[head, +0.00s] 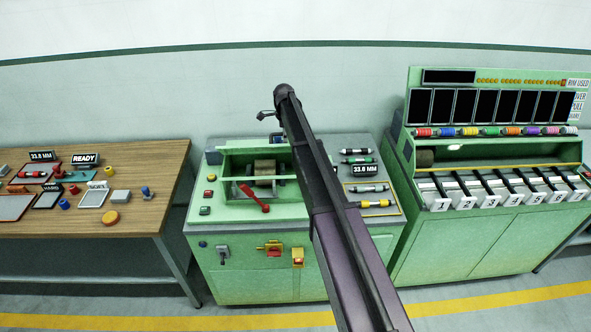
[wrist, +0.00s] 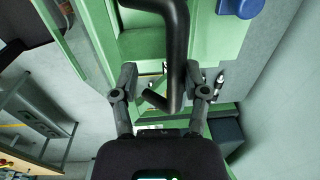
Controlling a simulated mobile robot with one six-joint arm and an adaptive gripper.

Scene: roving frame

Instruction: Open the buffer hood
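The green machine (head: 250,262) stands in the middle of the head view. Its top has a green housing (head: 228,163) around a brown wheel (head: 265,168), with a red lever (head: 254,196) at its front. I cannot tell which panel is the hood or how far it stands open. My gripper (head: 265,115) is above the machine's back edge, partly hidden by my arm. In the wrist view my gripper (wrist: 160,72) has its fingers spread. A thick black bent bar (wrist: 178,40) reaches between them, with a gap at the left finger. I cannot tell whether it touches the right finger.
A wooden table (head: 135,160) with small parts stands left. A taller green rack (head: 470,240) with numbered slots stands right. Several cylinders and a "33.6 MM" display (head: 365,169) lie right of the housing. The wall is close behind the machine; the floor in front is clear.

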